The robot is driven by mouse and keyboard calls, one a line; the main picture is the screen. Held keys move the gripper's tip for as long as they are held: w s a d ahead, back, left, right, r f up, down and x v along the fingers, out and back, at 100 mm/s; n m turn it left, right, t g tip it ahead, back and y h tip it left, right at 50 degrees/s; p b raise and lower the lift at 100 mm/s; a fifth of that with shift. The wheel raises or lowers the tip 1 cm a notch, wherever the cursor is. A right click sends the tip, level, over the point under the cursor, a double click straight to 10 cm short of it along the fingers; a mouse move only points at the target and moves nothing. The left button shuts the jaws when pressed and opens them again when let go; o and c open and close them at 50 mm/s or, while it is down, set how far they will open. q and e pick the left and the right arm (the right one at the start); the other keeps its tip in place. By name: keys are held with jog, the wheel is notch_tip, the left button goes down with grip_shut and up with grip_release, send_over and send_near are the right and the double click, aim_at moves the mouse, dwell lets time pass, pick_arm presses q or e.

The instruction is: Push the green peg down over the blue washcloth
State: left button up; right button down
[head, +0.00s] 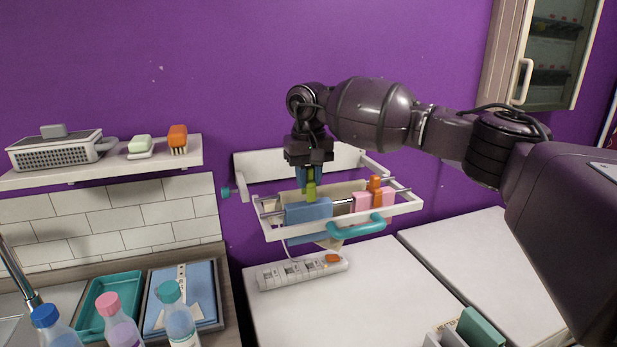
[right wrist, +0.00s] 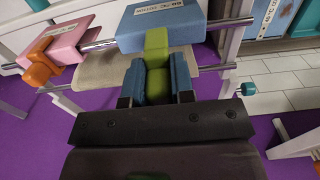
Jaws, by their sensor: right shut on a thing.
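The green peg (head: 311,191) is upright between the fingers of my right gripper (head: 310,178), which is shut on it. In the head view, the peg's lower end overlaps the top of the blue washcloth (head: 307,213), which hangs over a rail of the white rack. In the right wrist view, the green peg (right wrist: 156,48) sits between two blue finger pads (right wrist: 157,82), and its far end meets the edge of the labelled blue washcloth (right wrist: 160,24). I cannot tell how far the peg straddles the cloth. My left gripper is not in view.
A pink washcloth (head: 364,203) with an orange peg (head: 375,190) hangs beside the blue one. A power strip (head: 285,274) lies below. Bottles stand at lower left.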

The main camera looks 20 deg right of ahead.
aim_at(309, 196)
pick_arm(q)
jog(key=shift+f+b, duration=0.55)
jog(key=shift+b, duration=0.15)
pick_arm(e)
jog(key=shift+f, duration=2.25)
jog(key=c, duration=0.9)
grip_release()
jog(key=shift+f, duration=0.1)
pick_arm(q)
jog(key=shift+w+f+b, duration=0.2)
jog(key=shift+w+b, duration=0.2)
jog(key=shift+b, duration=0.25)
pick_arm(e)
notch_tip(309, 196, up, 11)
jog(key=shift+a+r, duration=0.1)
jog(key=shift+r, duration=0.05)
jog(key=shift+s, duration=0.15)
